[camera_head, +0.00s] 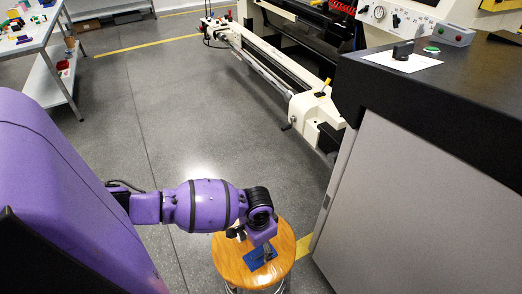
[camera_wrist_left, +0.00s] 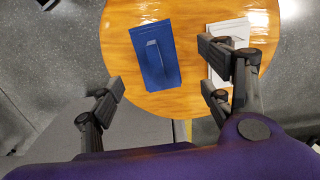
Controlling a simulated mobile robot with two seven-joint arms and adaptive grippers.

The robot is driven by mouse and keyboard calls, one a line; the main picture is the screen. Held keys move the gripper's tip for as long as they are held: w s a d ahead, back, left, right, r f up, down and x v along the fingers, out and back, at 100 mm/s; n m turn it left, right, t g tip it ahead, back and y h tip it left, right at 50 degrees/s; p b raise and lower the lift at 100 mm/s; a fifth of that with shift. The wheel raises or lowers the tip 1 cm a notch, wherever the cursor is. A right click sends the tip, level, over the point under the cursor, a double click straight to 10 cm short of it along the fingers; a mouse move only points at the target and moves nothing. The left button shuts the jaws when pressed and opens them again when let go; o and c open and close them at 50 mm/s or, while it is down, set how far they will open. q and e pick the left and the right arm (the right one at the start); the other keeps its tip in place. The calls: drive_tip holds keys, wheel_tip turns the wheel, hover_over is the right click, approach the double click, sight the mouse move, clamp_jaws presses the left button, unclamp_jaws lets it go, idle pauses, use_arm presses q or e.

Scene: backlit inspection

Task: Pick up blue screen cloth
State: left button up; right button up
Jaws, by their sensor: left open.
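A flat blue cloth (camera_head: 255,260) lies on the round wooden top of a stool (camera_head: 227,268). In the left wrist view the cloth (camera_wrist_left: 150,70) is a dark blue rectangle with a small raised, lighter fold or tab near its middle. My left gripper (camera_head: 266,250) is over the stool and hides part of the cloth in the head view. In the left wrist view the left gripper (camera_wrist_left: 163,88) is open and empty, its fingers spread to either side and apart from the cloth. My right gripper is in neither view.
A white folded item (camera_wrist_left: 229,32) lies right of the cloth on the stool, partly hidden by a finger. A grey cabinet (camera_head: 410,200) with a dark top stands close to the right. A workbench (camera_head: 30,45) is far left. The floor between is clear.

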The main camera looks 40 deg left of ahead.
sight(259, 252)
use_arm(q)
drive_tip(key=f, duration=0.3)
drive_tip(key=f+b, duration=0.1)
drive_tip(key=f, duration=0.2)
drive_tip(key=shift+s+d, duration=0.15)
drive_tip(key=shift+d, duration=0.05)
drive_tip(key=c, duration=1)
